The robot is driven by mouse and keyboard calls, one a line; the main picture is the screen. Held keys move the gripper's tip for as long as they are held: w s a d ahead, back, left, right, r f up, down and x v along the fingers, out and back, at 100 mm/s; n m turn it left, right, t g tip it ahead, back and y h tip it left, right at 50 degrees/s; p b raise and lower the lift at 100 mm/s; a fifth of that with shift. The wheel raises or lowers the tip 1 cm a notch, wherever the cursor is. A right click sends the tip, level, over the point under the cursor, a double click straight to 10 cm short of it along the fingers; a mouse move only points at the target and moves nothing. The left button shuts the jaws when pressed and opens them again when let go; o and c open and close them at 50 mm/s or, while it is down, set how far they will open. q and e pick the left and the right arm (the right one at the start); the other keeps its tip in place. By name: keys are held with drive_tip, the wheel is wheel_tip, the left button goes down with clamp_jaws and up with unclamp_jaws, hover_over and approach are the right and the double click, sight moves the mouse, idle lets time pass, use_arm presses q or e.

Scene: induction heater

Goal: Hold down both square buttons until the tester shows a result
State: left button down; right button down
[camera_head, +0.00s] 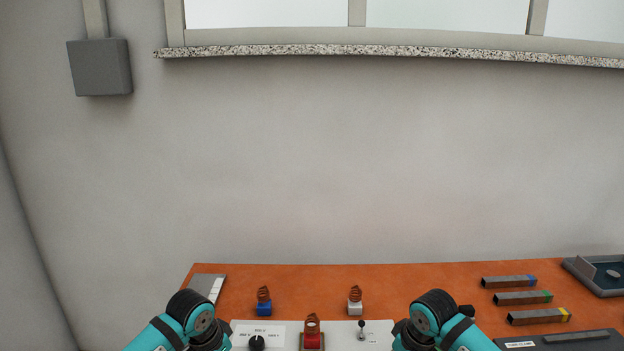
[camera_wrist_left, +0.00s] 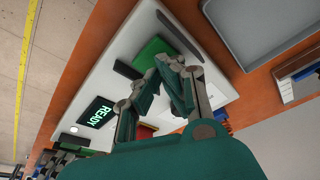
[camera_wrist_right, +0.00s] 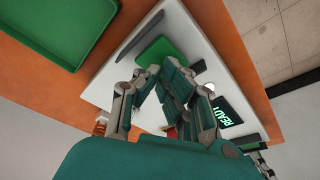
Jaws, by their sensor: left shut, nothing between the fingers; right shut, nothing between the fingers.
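The white tester panel (camera_wrist_left: 107,81) bears a dark display (camera_wrist_left: 97,112) that reads READY; the display also shows in the right wrist view (camera_wrist_right: 232,112). A green square button (camera_wrist_left: 151,54) lies in front of my left gripper (camera_wrist_left: 168,68), which is shut and empty, its tips overlapping the button's edge. In the right wrist view a green square button (camera_wrist_right: 157,52) lies just beyond my right gripper (camera_wrist_right: 160,68), also shut and empty. I cannot tell whether either gripper touches its button. The head view shows my arms, but neither buttons nor fingertips.
Dark bars flank the left button (camera_wrist_left: 180,36), and one lies beside the right button (camera_wrist_right: 140,38). A grey tray (camera_wrist_left: 262,25) and a green tray (camera_wrist_right: 60,30) lie beyond the panel. Coils on blue (camera_head: 264,308), red (camera_head: 312,341) and white (camera_head: 355,307) blocks stand between my arms.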

use_arm(q)
drive_tip(key=shift+w+d, duration=0.1)
idle(0.6)
drive_tip(key=shift+w+d, duration=0.7)
drive_tip(key=shift+w, duration=0.05)
